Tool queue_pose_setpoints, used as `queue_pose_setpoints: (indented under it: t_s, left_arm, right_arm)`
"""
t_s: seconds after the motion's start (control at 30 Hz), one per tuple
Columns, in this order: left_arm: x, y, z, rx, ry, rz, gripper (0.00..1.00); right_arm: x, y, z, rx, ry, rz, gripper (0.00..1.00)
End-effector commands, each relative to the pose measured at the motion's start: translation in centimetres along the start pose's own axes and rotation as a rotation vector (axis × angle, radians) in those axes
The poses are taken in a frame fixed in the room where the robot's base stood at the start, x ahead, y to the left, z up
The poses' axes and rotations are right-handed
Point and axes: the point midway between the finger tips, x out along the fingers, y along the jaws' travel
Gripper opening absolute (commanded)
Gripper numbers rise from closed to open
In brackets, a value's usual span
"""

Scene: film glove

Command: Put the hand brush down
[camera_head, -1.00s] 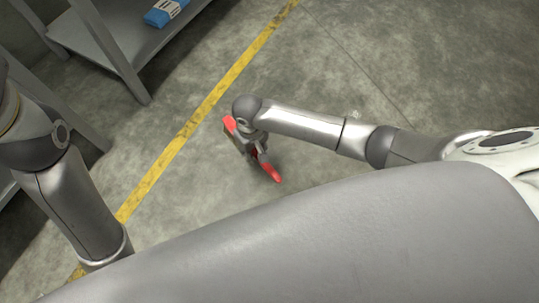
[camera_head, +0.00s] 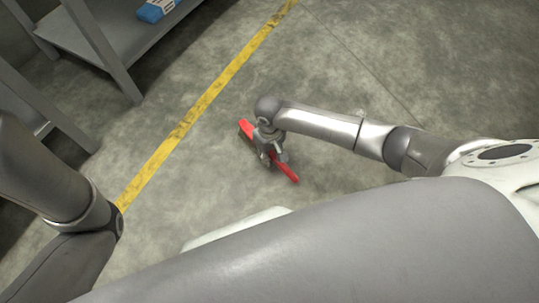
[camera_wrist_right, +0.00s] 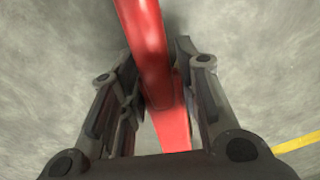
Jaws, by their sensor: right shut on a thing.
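The hand brush is red and long; its lower end (camera_head: 289,173) and its upper end (camera_head: 246,128) stick out on either side of my right gripper (camera_head: 272,158) in the head view. The gripper is shut on the brush near its middle. In the right wrist view the red brush (camera_wrist_right: 145,40) runs between the two fingers of the right gripper (camera_wrist_right: 157,70). The brush is over the concrete floor; I cannot tell whether it touches it. Bristles are not visible. My left arm shows at the left, but its gripper is out of view.
A grey metal shelf (camera_head: 105,45) stands at the upper left with a blue packet (camera_head: 157,10) on it. A yellow floor line (camera_head: 190,118) runs diagonally left of the brush. The concrete floor (camera_head: 400,60) is clear around the brush and to the upper right.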

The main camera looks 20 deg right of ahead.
Motion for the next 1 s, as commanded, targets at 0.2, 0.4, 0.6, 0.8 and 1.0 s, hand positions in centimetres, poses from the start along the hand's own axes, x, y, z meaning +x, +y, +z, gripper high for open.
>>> queue_pose_setpoints:
  t_s: [0.2,0.4,0.6,0.8,1.0]
  left_arm:
    - [-0.4,0.1,-0.1,0.000,0.000,0.000,0.00]
    - [-0.3,0.1,-0.1,0.000,0.000,0.001,0.00]
    - [-0.2,0.1,-0.1,0.000,0.000,0.001,0.00]
    - [-0.2,0.1,-0.1,0.000,0.000,0.001,0.00]
    - [-0.2,0.1,0.0,0.000,-0.001,0.001,0.00]
  right_arm:
    - [0.5,0.0,-0.1,0.000,0.003,0.000,0.00]
    - [0.7,-0.1,-0.1,0.000,0.002,0.000,0.00]
    - [1.4,0.0,-0.1,0.001,0.003,0.001,0.00]
    - [1.9,0.1,0.0,0.000,0.002,0.003,0.00]
    - [1.9,0.1,0.1,0.000,0.000,0.002,0.52]
